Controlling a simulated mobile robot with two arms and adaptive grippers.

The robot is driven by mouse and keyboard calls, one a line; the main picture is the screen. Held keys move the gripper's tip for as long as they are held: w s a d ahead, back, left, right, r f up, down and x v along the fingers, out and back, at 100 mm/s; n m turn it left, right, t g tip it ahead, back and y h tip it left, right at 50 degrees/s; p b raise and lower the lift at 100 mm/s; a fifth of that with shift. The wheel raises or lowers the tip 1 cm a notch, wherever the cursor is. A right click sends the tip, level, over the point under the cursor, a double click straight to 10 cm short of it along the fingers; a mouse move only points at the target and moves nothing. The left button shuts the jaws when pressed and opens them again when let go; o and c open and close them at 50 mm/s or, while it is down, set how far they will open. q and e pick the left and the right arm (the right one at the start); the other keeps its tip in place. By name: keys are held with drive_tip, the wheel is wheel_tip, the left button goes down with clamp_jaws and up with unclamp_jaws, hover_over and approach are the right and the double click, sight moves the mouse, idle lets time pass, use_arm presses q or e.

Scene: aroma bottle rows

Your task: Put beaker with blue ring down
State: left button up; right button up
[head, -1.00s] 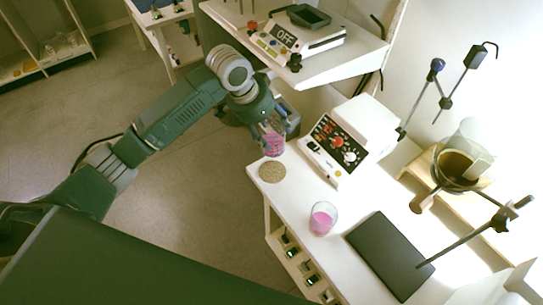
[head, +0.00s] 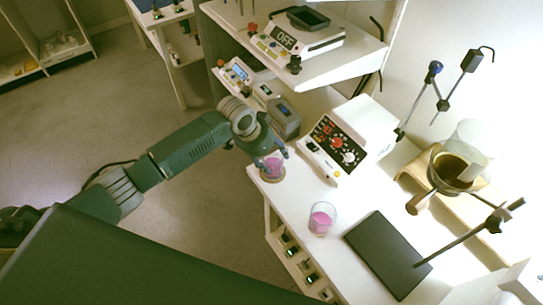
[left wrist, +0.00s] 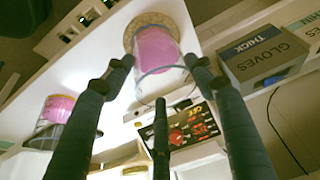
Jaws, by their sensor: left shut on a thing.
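My left gripper (head: 272,156) is shut on a clear beaker of pink liquid (head: 273,169), which also shows between the fingers in the left wrist view (left wrist: 157,52). The beaker is over the round cork mat (head: 265,180) near the white bench's left corner. The mat's rim (left wrist: 131,32) shows around the beaker's base in the left wrist view. I cannot tell whether the base touches it. A bluish-grey rim shows on the held beaker. A second beaker of pink liquid (head: 322,218) stands farther along the bench. My right gripper is not in view.
A white device with a dark panel (head: 339,144) stands beside the mat. A dark flat plate (head: 387,255) lies beyond the second beaker. A gloves box (left wrist: 262,55) shows right in the left wrist view. Clear bench lies between mat and second beaker.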

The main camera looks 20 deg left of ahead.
use_arm(q)
drive_tip(key=o, duration=1.7)
drive_tip(key=shift+f, duration=0.1)
drive_tip(key=shift+o, duration=0.2)
drive_tip(key=shift+a+r, duration=0.1)
drive_tip(key=shift+r, duration=0.4)
drive_tip(key=b+v, duration=0.1)
drive_tip(key=v, duration=1)
drive_tip(key=shift+s+r, duration=0.15)
drive_tip(key=shift+s, duration=0.05)
